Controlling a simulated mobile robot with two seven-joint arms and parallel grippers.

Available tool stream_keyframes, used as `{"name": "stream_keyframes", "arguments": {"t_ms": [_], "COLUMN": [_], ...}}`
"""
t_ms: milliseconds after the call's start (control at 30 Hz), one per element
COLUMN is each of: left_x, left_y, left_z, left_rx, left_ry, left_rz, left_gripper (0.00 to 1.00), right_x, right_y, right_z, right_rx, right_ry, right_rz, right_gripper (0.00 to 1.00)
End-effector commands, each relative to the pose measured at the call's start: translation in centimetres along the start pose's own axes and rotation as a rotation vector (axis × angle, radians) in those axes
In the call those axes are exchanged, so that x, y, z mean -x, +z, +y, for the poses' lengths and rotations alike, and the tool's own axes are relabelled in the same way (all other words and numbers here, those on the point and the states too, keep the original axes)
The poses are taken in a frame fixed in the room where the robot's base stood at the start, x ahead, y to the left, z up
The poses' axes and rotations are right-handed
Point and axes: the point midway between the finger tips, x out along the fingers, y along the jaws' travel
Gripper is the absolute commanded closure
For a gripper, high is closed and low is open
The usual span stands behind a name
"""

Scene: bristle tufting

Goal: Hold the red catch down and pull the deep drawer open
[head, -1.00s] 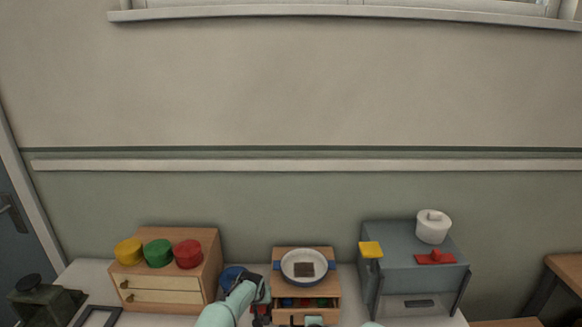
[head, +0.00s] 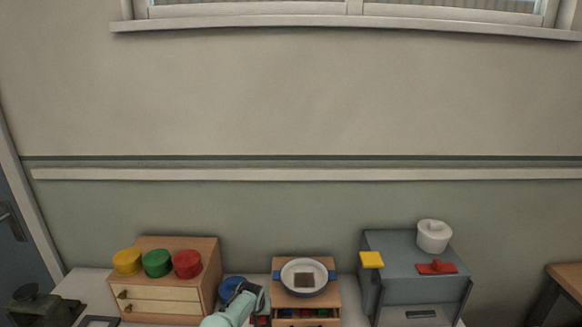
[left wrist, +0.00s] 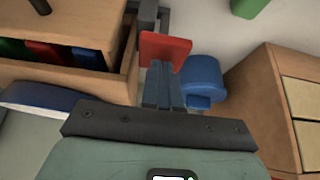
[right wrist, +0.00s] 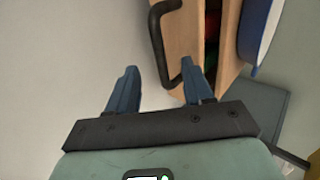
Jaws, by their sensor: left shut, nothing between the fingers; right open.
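The small wooden cabinet (head: 283,292) stands mid-table with a white bowl (head: 304,279) on top. Coloured contents show behind its drawer front (right wrist: 184,45); how far the drawer is out I cannot tell. A dark bent handle (right wrist: 157,40) is on that front. The red catch (left wrist: 166,48) is a flat plate at the cabinet's side. My left gripper (left wrist: 163,72) is shut and empty, its tips at the catch's edge; contact is unclear. My right gripper (right wrist: 162,78) is open, the handle's lower end close to its right finger. It is outside the head view.
A blue round pot (left wrist: 202,77) stands close beside my left fingers, and a wider wooden drawer unit (head: 188,252) is left of it. A grey cabinet (head: 400,270) with a yellow block, red piece and white pot is at the right.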

Motion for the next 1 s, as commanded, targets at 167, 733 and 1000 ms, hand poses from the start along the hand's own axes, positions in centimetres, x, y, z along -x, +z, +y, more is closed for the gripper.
{"name": "stream_keyframes", "arguments": {"t_ms": [167, 733, 1000], "left_x": [-0.2, -0.2, -0.2], "left_y": [0.2, 0.3, 0.3], "left_z": [-0.1, -0.1, -0.1], "left_rx": [0.000, 0.000, 0.000], "left_ry": [-0.002, -0.002, -0.002], "left_rz": [-0.006, -0.006, -0.006], "left_gripper": [1.00, 1.00, 1.00], "right_x": [1.5, 5.8, 6.0], "right_y": [0.0, 0.0, -0.1], "right_z": [0.0, 0.0, 0.0], "right_rx": [0.000, -0.001, -0.001], "right_ry": [-0.001, 0.000, 0.000], "right_rz": [0.000, 0.000, 0.001], "right_gripper": [0.49, 0.49, 0.49]}}
